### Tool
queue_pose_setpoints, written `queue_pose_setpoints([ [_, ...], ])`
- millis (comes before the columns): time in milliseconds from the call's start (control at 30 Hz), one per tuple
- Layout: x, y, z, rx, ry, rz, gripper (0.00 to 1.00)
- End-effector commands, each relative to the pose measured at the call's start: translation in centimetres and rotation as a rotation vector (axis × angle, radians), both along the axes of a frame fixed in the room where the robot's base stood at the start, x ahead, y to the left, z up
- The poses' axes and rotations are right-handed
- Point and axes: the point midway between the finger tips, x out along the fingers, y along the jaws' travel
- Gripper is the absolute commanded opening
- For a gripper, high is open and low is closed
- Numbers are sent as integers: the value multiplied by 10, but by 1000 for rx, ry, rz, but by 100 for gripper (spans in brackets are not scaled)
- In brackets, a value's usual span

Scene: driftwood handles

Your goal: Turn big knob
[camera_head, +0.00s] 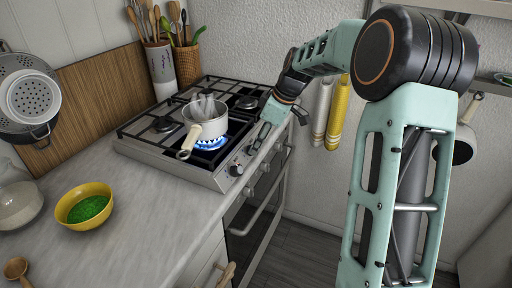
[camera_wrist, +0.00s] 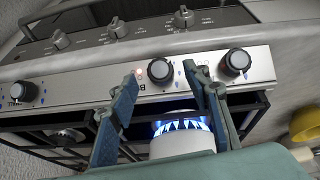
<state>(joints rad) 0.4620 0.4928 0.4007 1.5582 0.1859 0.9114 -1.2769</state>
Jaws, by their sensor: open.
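My gripper (camera_wrist: 159,74) is open. Its two blue-grey fingers sit on either side of a round dark knob (camera_wrist: 160,71) on the stove's metal control panel in the wrist view; I cannot tell whether they touch it. A similar knob (camera_wrist: 235,63) is to the right, beside the right finger, and another knob (camera_wrist: 23,92) is at the far left. In the head view my gripper (camera_head: 263,138) is at the stove's front edge, and one knob (camera_head: 236,169) shows near the panel's closer end. Which knob is the big one is unclear.
A white pot (camera_head: 207,125) stands over a lit blue burner flame (camera_head: 209,143), with its handle toward the counter. Smaller knobs (camera_wrist: 118,27) line the oven front. A yellow bowl (camera_head: 84,204) of green food is on the counter. Yellow and white towels hang behind the arm.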

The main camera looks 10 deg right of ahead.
Motion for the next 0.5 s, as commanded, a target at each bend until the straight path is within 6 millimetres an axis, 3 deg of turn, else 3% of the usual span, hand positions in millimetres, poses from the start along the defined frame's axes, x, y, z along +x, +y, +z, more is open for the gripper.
queue_pose_setpoints([
  [200,6,7,-23,0,0,0,44],
  [500,8,8,-26,-1,-1,-2,44],
])
